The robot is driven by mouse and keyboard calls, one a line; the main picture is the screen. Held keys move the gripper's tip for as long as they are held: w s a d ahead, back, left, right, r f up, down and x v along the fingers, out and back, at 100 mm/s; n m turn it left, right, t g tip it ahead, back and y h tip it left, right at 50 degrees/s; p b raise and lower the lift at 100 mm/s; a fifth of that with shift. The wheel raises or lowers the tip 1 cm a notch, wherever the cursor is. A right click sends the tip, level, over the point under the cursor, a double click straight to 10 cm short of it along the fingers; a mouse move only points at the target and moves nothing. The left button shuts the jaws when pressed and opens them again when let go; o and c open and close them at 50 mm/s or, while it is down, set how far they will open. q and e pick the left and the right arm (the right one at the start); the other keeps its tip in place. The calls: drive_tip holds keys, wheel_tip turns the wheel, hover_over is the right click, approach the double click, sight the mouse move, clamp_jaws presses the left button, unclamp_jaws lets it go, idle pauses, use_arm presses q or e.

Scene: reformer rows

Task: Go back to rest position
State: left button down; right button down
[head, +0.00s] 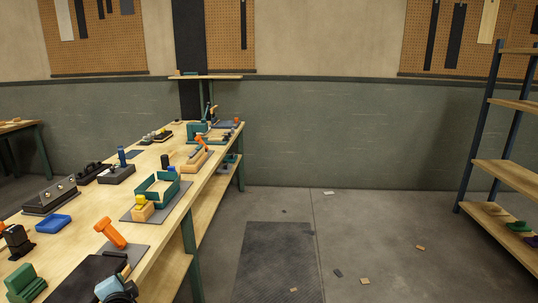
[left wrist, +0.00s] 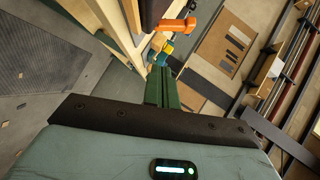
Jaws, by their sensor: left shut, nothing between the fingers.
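My left gripper (left wrist: 161,86) shows in the left wrist view. Its two green fingers are together, with nothing seen between them. An orange tool (left wrist: 176,25) and a small yellow and blue thing lie beyond the fingertips, apart from them. In the head view I cannot make out the left gripper's fingers. A pale blue and black part at the bottom left edge there may be mine. My right gripper is in neither view.
A long wooden workbench (head: 176,158) on the left carries an orange-handled tool (head: 109,232), a green open box (head: 158,186) and a blue block (head: 53,223). A shelf rack (head: 505,168) stands at right.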

use_arm(q)
drive_tip(key=s+d+f+h, duration=0.3)
drive_tip(key=s+d+f, duration=0.3)
drive_tip(key=s+f, duration=0.5)
drive_tip(key=s+d+f+n+g+h, duration=0.1)
drive_tip(key=s+d+f, duration=0.3)
drive_tip(key=s, duration=0.5)
drive_tip(key=s+d+f+n+g+h, duration=0.1)
drive_tip(key=s+d+f+n+h, duration=0.2)
drive_tip(key=s, duration=0.7)
drive_tip(key=s+d+f+n+g+h, duration=0.2)
drive_tip(key=s+d+f, duration=0.2)
drive_tip(key=s, duration=0.5)
drive_tip(key=shift+s+d+f+n, duration=0.2)
drive_tip(key=shift+d+f+n, duration=0.2)
drive_tip(key=shift+d, duration=0.45)
